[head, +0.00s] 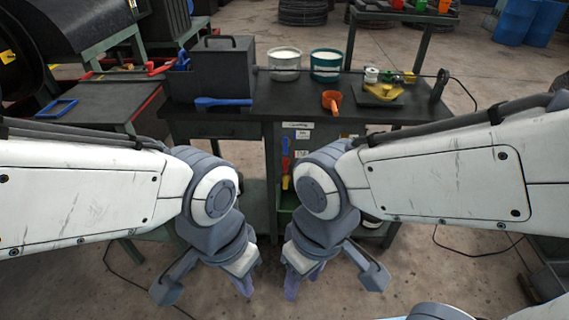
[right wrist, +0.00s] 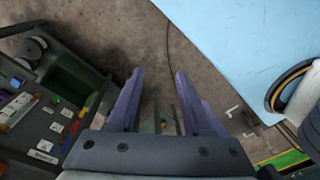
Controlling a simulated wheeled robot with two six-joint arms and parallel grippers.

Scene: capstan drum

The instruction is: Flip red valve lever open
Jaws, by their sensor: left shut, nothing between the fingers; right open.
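No valve is clearly identifiable. A red bar-like handle (head: 160,68) shows on the left in the head view, beside the dark metal box; I cannot tell whether it is the valve lever. My left gripper (head: 243,285) hangs low in front of the workbench, shut and empty. My right gripper (head: 290,287) hangs just to its right, pointing down and touching nothing.
The dark workbench (head: 235,113) carries a metal box (head: 212,72), a white pot (head: 285,66), a teal pot (head: 325,68), an orange scoop (head: 331,101), a blue tool (head: 222,102) and a yellow device (head: 380,91). A side table (head: 95,112) stands left. A cable (head: 440,246) lies on the floor.

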